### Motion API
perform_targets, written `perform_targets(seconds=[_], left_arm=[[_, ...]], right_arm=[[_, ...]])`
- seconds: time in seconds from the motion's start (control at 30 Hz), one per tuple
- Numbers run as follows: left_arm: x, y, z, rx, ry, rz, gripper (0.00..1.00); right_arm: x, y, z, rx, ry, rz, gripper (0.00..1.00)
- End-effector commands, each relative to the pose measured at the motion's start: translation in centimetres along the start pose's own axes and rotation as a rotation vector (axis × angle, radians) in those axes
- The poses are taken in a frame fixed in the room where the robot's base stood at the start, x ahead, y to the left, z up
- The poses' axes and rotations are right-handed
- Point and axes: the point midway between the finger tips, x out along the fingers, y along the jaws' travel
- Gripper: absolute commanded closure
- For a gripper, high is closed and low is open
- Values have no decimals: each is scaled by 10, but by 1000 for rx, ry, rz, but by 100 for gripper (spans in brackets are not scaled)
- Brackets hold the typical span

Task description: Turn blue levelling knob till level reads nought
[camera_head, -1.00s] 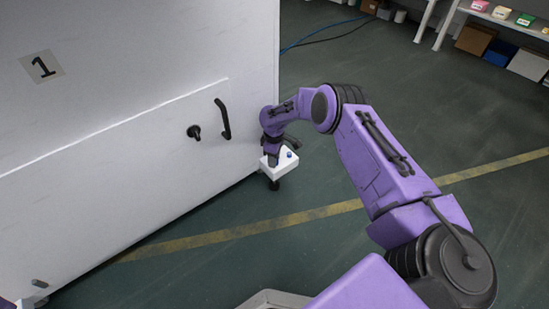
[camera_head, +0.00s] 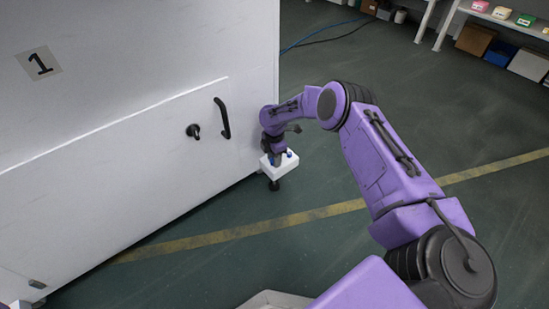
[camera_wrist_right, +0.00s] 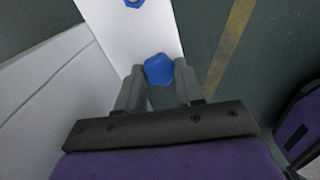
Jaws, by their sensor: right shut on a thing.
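The blue levelling knob (camera_wrist_right: 159,69) is a faceted blue piece at the end of a white block (camera_wrist_right: 122,37) in the right wrist view. My right gripper (camera_wrist_right: 160,74) is shut on this knob, with one grey finger on each side. In the head view the right gripper (camera_head: 276,158) points down at the white block (camera_head: 280,169), which stands on a short dark foot (camera_head: 274,185). A second blue knob (camera_wrist_right: 134,3) shows at the top edge of the wrist view. I see no level reading in either view. My left gripper is not in view.
A large white cabinet (camera_head: 120,130) marked 1 stands left of the block, with a black handle (camera_head: 223,118) and a dark round knob (camera_head: 193,131). Green floor with a yellow line (camera_head: 300,217) lies open in front. Shelving (camera_head: 500,18) stands far right.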

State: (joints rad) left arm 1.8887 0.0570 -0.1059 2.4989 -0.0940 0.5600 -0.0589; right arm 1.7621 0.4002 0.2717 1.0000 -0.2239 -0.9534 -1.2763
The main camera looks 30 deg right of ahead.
Motion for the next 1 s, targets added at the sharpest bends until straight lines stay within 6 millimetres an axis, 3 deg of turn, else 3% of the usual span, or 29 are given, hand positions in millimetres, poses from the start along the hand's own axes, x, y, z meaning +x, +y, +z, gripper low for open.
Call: perform_targets(seconds=[0.3, 0.8, 0.83, 0.9, 1.0], left_arm=[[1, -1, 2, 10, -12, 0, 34], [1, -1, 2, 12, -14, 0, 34], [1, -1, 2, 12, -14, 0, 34], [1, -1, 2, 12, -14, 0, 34], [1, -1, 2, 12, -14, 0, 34]], right_arm=[[0, 0, 1, -105, 0, 1, 94], [0, 0, 1, -124, -2, 2, 94], [0, 0, 1, -123, -2, 2, 60], [0, 0, 1, -123, -1, 2, 38], [0, 0, 1, -124, -1, 1, 38]])
